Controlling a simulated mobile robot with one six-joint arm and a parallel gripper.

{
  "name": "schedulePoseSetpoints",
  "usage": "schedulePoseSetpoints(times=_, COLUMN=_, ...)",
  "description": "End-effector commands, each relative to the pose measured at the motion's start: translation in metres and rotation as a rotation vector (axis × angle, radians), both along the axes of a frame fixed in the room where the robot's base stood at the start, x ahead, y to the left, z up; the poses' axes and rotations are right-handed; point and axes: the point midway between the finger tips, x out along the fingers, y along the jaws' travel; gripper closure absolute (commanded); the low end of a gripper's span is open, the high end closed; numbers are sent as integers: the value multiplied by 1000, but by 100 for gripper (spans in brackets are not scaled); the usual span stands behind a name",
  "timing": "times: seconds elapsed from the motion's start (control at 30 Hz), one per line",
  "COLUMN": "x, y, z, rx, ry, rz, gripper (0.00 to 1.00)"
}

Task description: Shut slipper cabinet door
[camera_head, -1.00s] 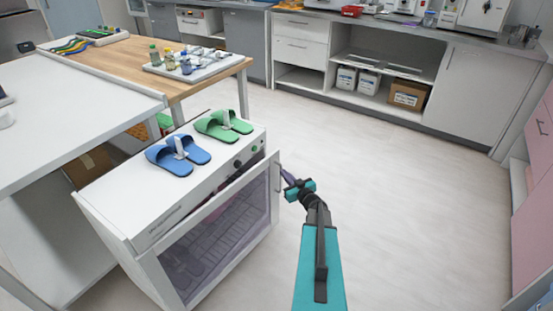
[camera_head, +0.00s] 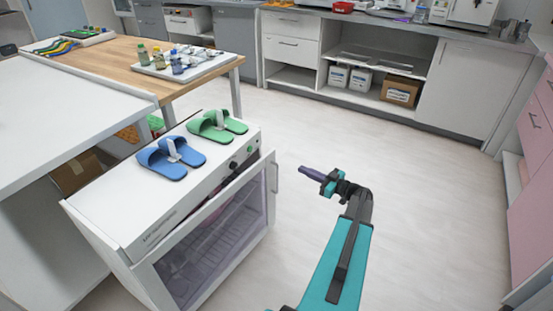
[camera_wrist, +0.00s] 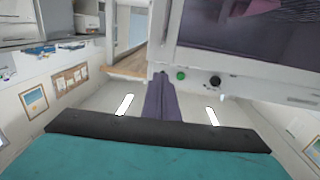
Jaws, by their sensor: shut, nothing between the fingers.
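The slipper cabinet (camera_head: 105,193) is a white box with a clear-paned, white-framed door (camera_head: 212,250) on its front. The door stands ajar, with a gap along its top and right side. Its handle (camera_head: 277,172) is at the right edge. My gripper (camera_head: 302,169) has purple fingers, shut and empty, in the air to the right of the handle and apart from it. In the wrist view the closed fingers (camera_wrist: 158,98) point toward the cabinet's control panel (camera_wrist: 250,87), which has a green button and a black knob. Parts of the cabinet's inside are hidden behind the door frame.
Blue slippers (camera_head: 165,165) and green slippers (camera_head: 208,132) lie on the cabinet top. A white table (camera_head: 70,110) stands at left, and a wooden bench (camera_head: 120,67) with a tray of bottles is behind. The floor (camera_head: 420,200) to the right is clear.

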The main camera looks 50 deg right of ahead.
Motion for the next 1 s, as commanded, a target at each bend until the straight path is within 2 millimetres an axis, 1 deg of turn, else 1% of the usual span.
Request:
schedulePoseSetpoints(times=0.27, x=7, y=3, z=0, rx=-1, ry=0, rz=3, gripper=100)
schedulePoseSetpoints(times=0.47, x=25, y=6, z=-1, rx=-1, ry=0, rz=4, gripper=100)
schedulePoseSetpoints(times=1.0, x=101, y=18, z=-1, rx=-1, ry=0, rz=6, gripper=100)
